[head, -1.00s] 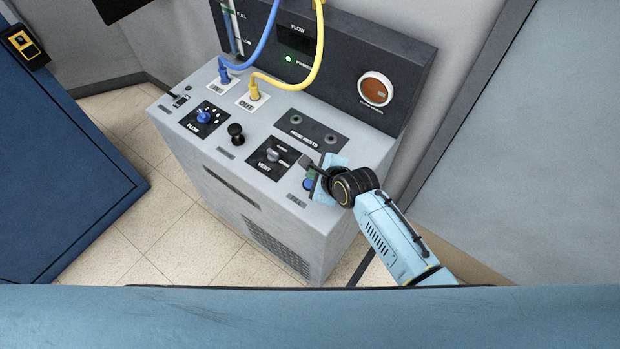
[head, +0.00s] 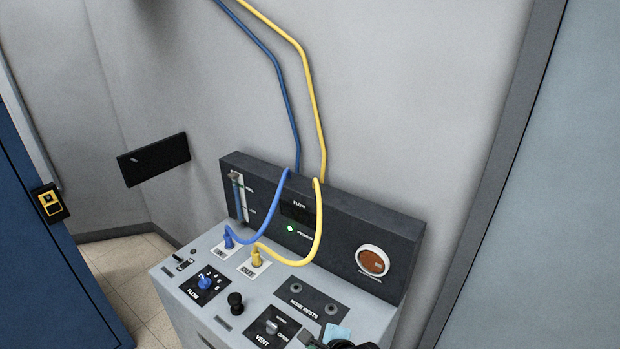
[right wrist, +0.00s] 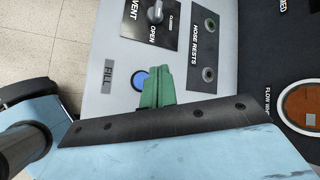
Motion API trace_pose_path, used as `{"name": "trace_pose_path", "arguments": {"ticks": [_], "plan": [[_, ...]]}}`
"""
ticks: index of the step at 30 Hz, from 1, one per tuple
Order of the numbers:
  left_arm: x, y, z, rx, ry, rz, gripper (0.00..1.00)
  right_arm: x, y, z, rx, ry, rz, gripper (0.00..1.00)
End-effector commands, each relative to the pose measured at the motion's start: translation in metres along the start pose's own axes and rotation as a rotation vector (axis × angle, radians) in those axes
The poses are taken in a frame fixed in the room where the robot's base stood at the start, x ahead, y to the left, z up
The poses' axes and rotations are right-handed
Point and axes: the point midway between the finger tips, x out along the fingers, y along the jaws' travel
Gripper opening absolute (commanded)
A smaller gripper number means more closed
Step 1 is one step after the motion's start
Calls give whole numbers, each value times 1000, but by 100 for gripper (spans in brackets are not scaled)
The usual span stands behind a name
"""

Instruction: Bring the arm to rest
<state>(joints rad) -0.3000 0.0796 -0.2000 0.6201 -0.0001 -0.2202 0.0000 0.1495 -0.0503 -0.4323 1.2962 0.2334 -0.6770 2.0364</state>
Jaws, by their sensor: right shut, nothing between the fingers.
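My right gripper (right wrist: 157,88) shows in the right wrist view as green fingers close together, with nothing between them. It is over the front right corner of the grey machine's top, partly covering a round blue button (right wrist: 139,80) beside the FILL label. I cannot tell whether it touches the button. In the head view only a bit of my right gripper (head: 318,343) shows at the bottom edge, right of the vent knob (head: 271,327). My left gripper is in neither view.
The machine's top (head: 225,295) has a flow knob (head: 205,282), a black knob (head: 235,302) and hose rests (head: 312,297). A blue hose (head: 286,95) and a yellow hose (head: 307,80) plug into its ports. A dark upright panel (head: 345,232) stands behind, against the wall.

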Motion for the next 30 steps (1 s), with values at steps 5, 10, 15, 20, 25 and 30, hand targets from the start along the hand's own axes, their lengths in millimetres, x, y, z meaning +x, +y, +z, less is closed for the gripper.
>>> {"name": "trace_pose_path", "arguments": {"ticks": [5,10,15,20,25,30], "plan": [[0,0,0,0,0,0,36,-26,15,-17,-214,35,37,0],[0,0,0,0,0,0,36,-78,37,-46,-602,91,121,0],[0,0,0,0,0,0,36,-142,57,-76,-1006,131,242,0],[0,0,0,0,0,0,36,-199,71,-97,-1329,141,365,0],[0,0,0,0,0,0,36,-241,80,-108,-1547,129,462,0],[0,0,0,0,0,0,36,-274,86,-115,-1706,110,542,0]]}}
